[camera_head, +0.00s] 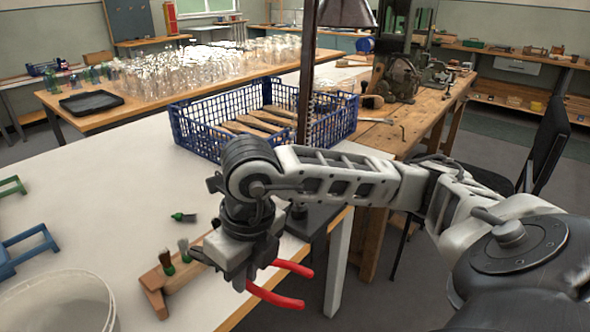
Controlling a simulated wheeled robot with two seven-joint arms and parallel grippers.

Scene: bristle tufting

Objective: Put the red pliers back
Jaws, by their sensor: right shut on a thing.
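The red pliers show as two red handles (276,295) that stick out to the right, below my right gripper (240,262). My right gripper is shut on the pliers near the right edge of the white table (110,190). My left gripper is not in view.
A blue crate (182,137) with wooden pieces stands behind my right arm. A dark lamp post (306,75) rises beside it. A small green brush (183,217) lies on the table. A clear bucket (55,310) and blue stand (28,240) are at left. The table's middle left is clear.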

